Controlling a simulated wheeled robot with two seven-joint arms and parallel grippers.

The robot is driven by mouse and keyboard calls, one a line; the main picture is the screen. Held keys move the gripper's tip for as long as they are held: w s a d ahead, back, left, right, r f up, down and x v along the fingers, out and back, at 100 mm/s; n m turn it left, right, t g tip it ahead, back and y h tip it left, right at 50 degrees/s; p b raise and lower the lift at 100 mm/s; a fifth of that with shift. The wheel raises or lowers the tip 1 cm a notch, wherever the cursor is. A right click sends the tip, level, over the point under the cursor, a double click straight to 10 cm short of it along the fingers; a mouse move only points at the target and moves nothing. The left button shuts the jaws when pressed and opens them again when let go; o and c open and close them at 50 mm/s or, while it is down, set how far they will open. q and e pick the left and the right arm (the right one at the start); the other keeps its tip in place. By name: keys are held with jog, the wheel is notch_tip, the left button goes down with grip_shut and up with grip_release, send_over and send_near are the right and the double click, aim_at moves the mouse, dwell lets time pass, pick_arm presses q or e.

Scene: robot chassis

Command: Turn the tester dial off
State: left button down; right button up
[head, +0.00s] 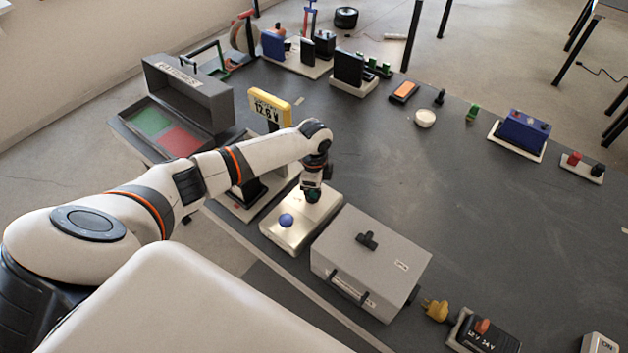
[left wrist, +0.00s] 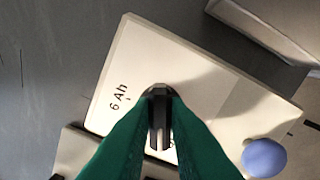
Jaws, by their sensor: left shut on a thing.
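The tester (head: 296,238) is a pale box with a blue button (head: 286,220), on the bench left of a grey case. In the left wrist view its top (left wrist: 128,75) carries a "6 Ah" mark, and the blue button (left wrist: 264,158) is at lower right. The dial (left wrist: 160,112) is a dark narrow knob between my left gripper's green fingers. My left gripper (head: 312,195) points down over the tester's far part and is shut on the dial. The fingers hide part of the dial's surroundings, so I cannot read its setting. My right gripper is not in view.
A grey case (head: 375,262) with a black knob stands close right of the tester. A yellow meter (head: 269,106) reading about 12.6 V stands behind my left arm. A grey open box (head: 187,85) is at left. The bench's middle (head: 410,180) is clear.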

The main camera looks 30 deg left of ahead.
pick_arm(q)
jog(key=shift+n+p, duration=1.2)
jog(key=shift+n, duration=0.7)
jog(key=shift+w, duration=0.1)
jog(key=c, duration=1.4)
grip_release()
jog(key=shift+r, duration=0.1)
notch_tip(320, 180, up, 12)
jog(key=b, duration=0.1)
